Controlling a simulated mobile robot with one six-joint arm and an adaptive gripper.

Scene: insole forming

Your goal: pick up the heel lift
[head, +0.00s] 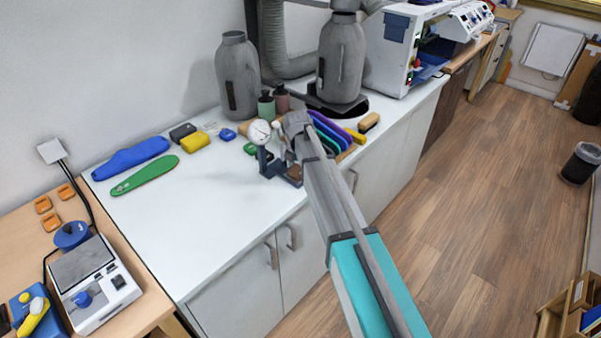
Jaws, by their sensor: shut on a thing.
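My gripper (287,138) is over the right part of the white counter, just right of a dial gauge (260,132) on a stand. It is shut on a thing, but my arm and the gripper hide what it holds. Several small wedge-like pieces lie left of it: a black one (182,132), a yellow one (195,142), a small blue one (228,134) and a green one (250,148) partly behind the gauge. I cannot tell which of these is the heel lift, or whether it is the thing in my gripper.
A blue insole form (131,158) and a green insole (145,175) lie at the counter's left. Coloured upright pieces (335,128) stand right behind my arm. The white counter's front middle (215,220) is clear.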

